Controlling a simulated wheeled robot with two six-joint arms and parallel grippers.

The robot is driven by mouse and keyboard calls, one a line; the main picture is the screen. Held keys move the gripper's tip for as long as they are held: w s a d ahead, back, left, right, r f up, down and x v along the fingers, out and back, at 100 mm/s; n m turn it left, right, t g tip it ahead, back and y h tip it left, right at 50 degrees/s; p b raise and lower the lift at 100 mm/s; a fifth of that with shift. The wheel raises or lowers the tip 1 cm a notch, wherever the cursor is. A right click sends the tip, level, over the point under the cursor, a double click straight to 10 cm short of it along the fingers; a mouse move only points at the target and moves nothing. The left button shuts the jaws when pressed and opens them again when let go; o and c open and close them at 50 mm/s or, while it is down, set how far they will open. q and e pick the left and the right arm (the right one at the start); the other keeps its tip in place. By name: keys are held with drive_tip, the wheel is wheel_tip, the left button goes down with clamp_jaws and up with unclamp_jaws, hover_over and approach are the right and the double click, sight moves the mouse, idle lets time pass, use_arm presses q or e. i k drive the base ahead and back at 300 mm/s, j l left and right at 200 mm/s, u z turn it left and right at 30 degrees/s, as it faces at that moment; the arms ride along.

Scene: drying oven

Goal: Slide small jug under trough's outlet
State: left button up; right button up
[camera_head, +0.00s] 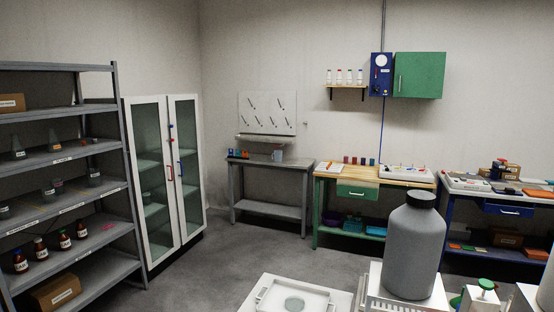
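A small light-grey jug (278,155) stands on the grey metal bench (270,162) at the back wall. Above it, a pale ledge that looks like the trough (265,139) runs along the foot of a white pegboard (267,113). The jug is below the right part of this ledge; the outlet is too small to make out, so I cannot tell whether they line up. Neither of my grippers is in view.
Small coloured items (248,155) stand left of the jug. A large grey bottle (413,250) and a white apparatus (295,303) are in the near foreground. A glass-door cabinet (165,180) and loaded shelves (62,160) line the left. The middle floor (215,265) is clear.

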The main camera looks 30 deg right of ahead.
sight(278, 154)
drive_tip(key=i+j+u, duration=0.75)
drive_tip(key=i, duration=0.3)
drive_tip(key=i+j, duration=0.15)
drive_tip(key=i, duration=0.4)
drive_tip(key=i+j, duration=0.15)
drive_tip(key=i, duration=0.4)
drive_tip(key=i+l+z, duration=0.2)
drive_tip(key=i+z, duration=0.8)
drive_tip(key=i+j+z, duration=0.1)
drive_tip(key=i+z, duration=0.4)
drive_tip(key=i+l+z, duration=0.1)
drive_tip(key=i+z, duration=0.3)
drive_tip(key=i, duration=0.5)
drive_tip(key=i+j+z, duration=0.15)
drive_tip(key=i+z, duration=0.2)
drive_tip(key=i, duration=0.5)
drive_tip(key=i+j+z, duration=0.1)
drive_tip(key=i+z, duration=0.4)
drive_tip(key=i, duration=1.35)
drive_tip(key=i+j+u, duration=0.15)
drive_tip(key=i+u, duration=0.2)
drive_tip(key=i, duration=0.5)
drive_tip(key=i+l+u, duration=0.1)
drive_tip(key=i+u, duration=0.2)
drive_tip(key=i, duration=0.5)
drive_tip(key=i+j+u, duration=0.15)
drive_tip(key=i+j, duration=0.2)
drive_tip(key=i, duration=0.15)
